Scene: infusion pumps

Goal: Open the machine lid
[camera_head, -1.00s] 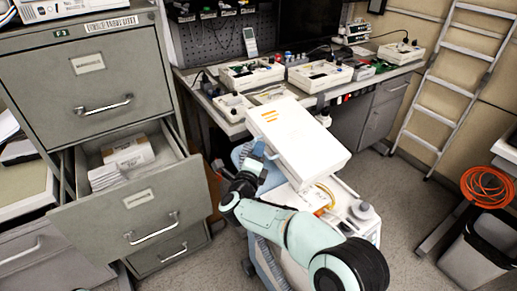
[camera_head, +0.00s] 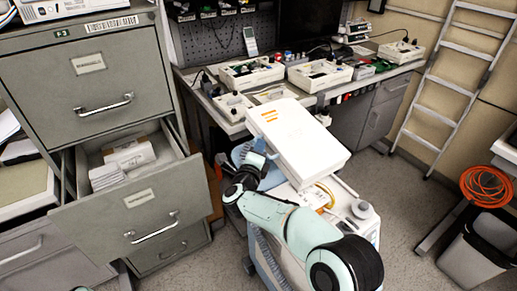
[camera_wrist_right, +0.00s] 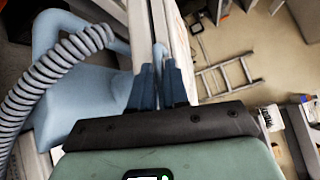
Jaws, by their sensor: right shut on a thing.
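The machine's white lid (camera_head: 305,145), a boxy panel with orange marks, stands tilted up over the machine on a wheeled cart. My right gripper (camera_head: 260,150) is at the lid's left edge, with its arm reaching up from below. In the right wrist view, the blue fingers of my right gripper (camera_wrist_right: 159,90) close around a thin edge of the lid (camera_wrist_right: 142,35). The machine's light blue body (camera_wrist_right: 90,95) shows beside the fingers there. The exact grip contact is partly hidden. My left gripper is not in view.
A grey cabinet (camera_head: 90,85) with an open drawer (camera_head: 125,210) stands at left. A workbench (camera_head: 235,128) with several opened devices is behind the lid. A ladder (camera_head: 445,90), an orange cable coil (camera_head: 487,187) and a bin (camera_head: 480,250) are at right. Floor between is clear.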

